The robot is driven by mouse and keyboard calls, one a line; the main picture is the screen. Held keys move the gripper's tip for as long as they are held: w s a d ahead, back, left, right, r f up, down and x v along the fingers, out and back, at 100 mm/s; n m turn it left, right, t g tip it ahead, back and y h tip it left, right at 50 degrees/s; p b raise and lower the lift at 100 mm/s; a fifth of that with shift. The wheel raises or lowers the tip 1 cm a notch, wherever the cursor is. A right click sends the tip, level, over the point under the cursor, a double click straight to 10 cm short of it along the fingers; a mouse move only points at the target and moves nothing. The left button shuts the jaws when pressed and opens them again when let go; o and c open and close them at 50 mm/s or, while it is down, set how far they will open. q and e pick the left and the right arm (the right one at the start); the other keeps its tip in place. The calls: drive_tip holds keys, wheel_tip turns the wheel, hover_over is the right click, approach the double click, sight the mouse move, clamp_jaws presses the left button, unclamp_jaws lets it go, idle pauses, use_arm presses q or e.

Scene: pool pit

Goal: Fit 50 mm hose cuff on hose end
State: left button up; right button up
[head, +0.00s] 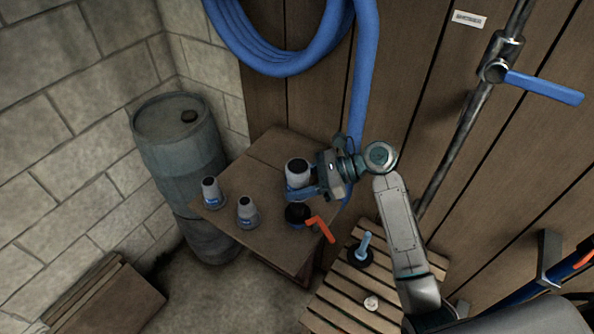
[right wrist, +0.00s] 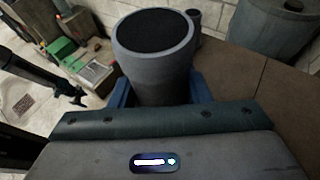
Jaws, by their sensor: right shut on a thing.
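My right gripper (head: 301,191) is shut around a grey cuff (head: 298,172) with a dark round top, over the back right of the small wooden table. In the right wrist view the cuff (right wrist: 153,75) stands upright between the blue fingers. I cannot tell whether it touches the table. Two more grey cuffs with dark tops and blue marks, one at the left (head: 210,193) and one at the front (head: 248,213), stand apart on the table. The blue hose (head: 362,75) hangs down the plank wall behind my right gripper; its end is hidden. My left gripper is not in view.
A black fitting (head: 297,213) with an orange handle (head: 320,228) sits at the table's (head: 262,165) right edge, just below my gripper. A blue-grey barrel (head: 178,140) stands left. A slatted crate (head: 340,300) bears a blue-handled tool (head: 365,248) and a pale round piece (head: 371,303).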

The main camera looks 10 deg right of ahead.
drive_tip(key=shift+f+b, duration=0.45)
drive_tip(key=shift+f, duration=0.6)
drive_tip(key=shift+f+b, duration=0.65)
drive_tip(key=shift+b, duration=0.4)
drive_tip(key=shift+r+p, duration=0.2)
drive_tip(key=shift+p, duration=0.1)
drive_tip(key=shift+f+p, duration=0.1)
drive_tip(key=shift+p, duration=0.3)
drive_tip(key=shift+f, duration=0.2)
drive_tip(key=shift+p, duration=0.8)
